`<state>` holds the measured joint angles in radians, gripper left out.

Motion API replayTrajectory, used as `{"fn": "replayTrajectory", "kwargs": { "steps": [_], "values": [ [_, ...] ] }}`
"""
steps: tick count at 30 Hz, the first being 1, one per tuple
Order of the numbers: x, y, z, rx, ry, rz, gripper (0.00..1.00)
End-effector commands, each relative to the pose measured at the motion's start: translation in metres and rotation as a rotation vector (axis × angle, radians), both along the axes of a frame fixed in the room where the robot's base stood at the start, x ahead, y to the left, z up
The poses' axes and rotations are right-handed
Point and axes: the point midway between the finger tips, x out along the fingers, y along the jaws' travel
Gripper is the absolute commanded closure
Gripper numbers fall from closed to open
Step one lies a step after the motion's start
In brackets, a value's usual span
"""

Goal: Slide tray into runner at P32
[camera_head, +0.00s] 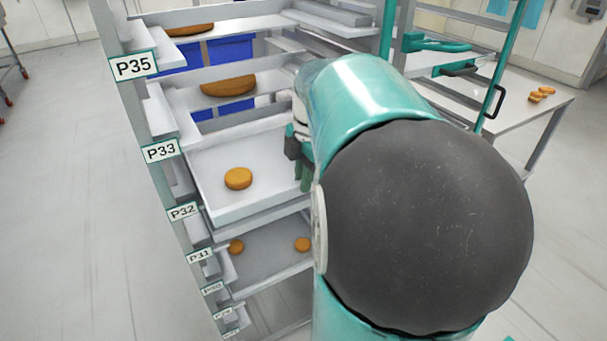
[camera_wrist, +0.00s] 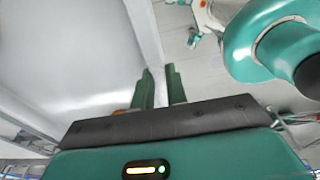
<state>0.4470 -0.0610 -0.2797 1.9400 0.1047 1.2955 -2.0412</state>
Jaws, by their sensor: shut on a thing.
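The white tray (camera_head: 270,150) is in the rack between the P33 label (camera_head: 161,151) and the P32 label (camera_head: 182,212), with one orange-brown round (camera_head: 238,178) on it. My gripper (camera_head: 304,180) is at the tray's right side in the head view, partly hidden by my arm. In the wrist view my gripper (camera_wrist: 161,90) has its two green fingers on either side of the tray's rim (camera_wrist: 145,35), shut on it. The tray's right end and the runner under it are mostly hidden, so I cannot tell how far in it sits.
A lower tray (camera_head: 268,262) holds two rounds. Larger rounds (camera_head: 228,86) lie on the levels above. The rack's upright (camera_head: 150,190) carries the labels at left. A table (camera_head: 535,112) with small rounds stands at right. The floor (camera_head: 70,220) at left is clear.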

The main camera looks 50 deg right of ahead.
Motion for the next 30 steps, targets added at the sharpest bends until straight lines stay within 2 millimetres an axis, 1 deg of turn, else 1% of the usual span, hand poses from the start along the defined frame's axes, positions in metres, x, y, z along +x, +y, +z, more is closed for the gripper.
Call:
{"fn": "replayTrajectory", "kwargs": {
  "steps": [30],
  "values": [
    [0.001, 0.000, -0.017, -0.002, -0.003, 0.001, 1.00]
  ]
}}
